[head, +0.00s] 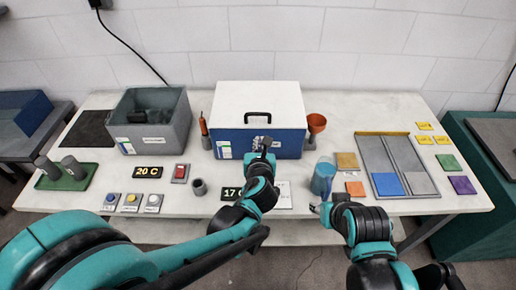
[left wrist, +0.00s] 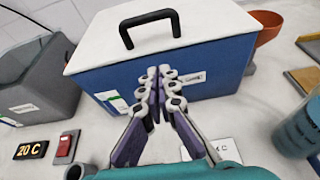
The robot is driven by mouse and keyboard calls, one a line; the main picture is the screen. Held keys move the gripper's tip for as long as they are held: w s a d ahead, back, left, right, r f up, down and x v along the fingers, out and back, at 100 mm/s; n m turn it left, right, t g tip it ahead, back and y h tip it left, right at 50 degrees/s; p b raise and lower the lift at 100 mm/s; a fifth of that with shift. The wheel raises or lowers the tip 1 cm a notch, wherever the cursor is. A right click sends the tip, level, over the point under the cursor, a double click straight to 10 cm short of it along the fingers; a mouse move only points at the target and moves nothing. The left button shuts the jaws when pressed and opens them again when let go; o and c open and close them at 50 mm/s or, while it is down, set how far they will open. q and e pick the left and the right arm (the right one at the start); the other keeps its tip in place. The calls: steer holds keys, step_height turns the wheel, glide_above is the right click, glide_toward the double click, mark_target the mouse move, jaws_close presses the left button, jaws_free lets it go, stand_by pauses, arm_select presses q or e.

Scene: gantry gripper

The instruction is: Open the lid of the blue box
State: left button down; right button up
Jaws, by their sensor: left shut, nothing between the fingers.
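The blue box (head: 228,142) stands at the back middle of the table, with its white lid (head: 285,95) lying shut on top. A black handle (head: 258,117) sits on the lid near its front edge; it also shows in the left wrist view (left wrist: 150,17). My left gripper (head: 265,143) is shut and empty in front of the box's front face, below the handle. In the left wrist view its fingertips (left wrist: 158,72) are together, over the blue front. My right gripper (head: 318,208) is low over the table's front, right of centre; its fingers are too small to read.
A grey open bin (head: 175,135) stands left of the box. An orange funnel (head: 316,124) and a blue cup (head: 322,180) are to the right. A grey tray (head: 410,150) with tiles lies farther right. A dark cup (head: 199,187) and display signs lie in front.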

mark_target(260, 127)
arm_select(q)
steer(key=b+x, duration=0.1)
steer(key=x, duration=0.4)
steer(key=shift+w, duration=0.35)
steer(key=r+p, duration=0.2)
steer(key=r, duration=0.1)
steer(key=shift+w, duration=0.35)
steer(key=shift+w+r+p, duration=0.2)
steer(key=shift+r+p, duration=0.1)
steer(key=shift+r, duration=0.15)
steer(key=shift+r, duration=0.1)
